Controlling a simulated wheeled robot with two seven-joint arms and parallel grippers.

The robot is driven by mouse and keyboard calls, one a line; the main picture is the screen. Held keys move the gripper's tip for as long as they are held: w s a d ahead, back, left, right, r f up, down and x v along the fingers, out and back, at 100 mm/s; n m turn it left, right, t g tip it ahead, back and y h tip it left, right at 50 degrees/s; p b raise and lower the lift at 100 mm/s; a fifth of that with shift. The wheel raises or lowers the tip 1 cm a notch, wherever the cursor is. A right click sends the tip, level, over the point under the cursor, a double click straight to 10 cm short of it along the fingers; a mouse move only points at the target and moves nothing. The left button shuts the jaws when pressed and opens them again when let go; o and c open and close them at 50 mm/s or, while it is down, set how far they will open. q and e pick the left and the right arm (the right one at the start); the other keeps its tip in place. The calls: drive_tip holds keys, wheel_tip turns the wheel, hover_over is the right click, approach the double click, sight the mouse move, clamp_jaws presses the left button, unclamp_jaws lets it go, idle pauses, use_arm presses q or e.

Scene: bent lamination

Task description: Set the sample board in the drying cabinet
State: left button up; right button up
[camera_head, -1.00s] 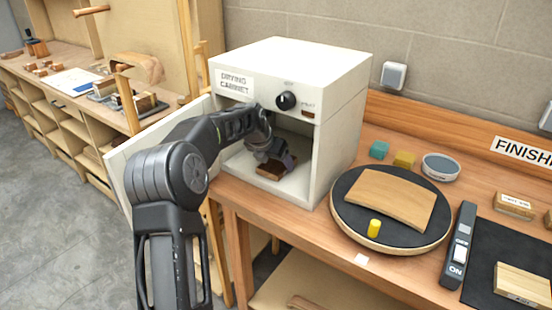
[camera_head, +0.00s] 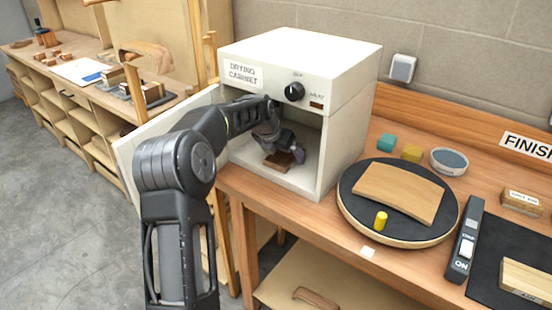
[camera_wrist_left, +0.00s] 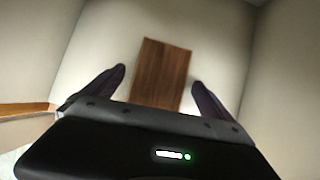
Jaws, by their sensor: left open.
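The drying cabinet (camera_head: 345,135) is a white box with a label and a black knob, its door (camera_head: 127,150) swung open to the left. The sample board (camera_head: 277,163), a small dark brown wooden piece, lies on the cabinet floor. It also shows in the left wrist view (camera_wrist_left: 162,75), flat between and beyond the fingertips. My left gripper (camera_head: 285,150) is inside the cabinet, just above the board. In the left wrist view its two dark fingers (camera_wrist_left: 158,82) are spread apart, with gaps on both sides of the board. My right gripper is not in view.
A round black turntable (camera_head: 352,208) with a curved wooden panel (camera_head: 398,192) and a yellow peg (camera_head: 381,220) stands right of the cabinet. Teal (camera_head: 387,143) and yellow (camera_head: 412,153) blocks and a round dish (camera_head: 449,160) sit behind it. A switch box (camera_head: 465,240) lies farther right.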

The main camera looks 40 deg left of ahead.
use_arm(q)
drive_tip(key=shift+s+r, duration=0.2)
drive_tip(key=shift+r, duration=0.05)
drive_tip(key=s+b, duration=0.1)
drive_tip(key=s, duration=0.3)
drive_tip(key=s+d+b, duration=0.1)
drive_tip(key=s, duration=0.3)
drive_tip(key=s+b, duration=0.2)
drive_tip(key=s, duration=0.2)
drive_tip(key=shift+s+d+r, duration=0.1)
drive_tip(key=shift+d+r, duration=0.15)
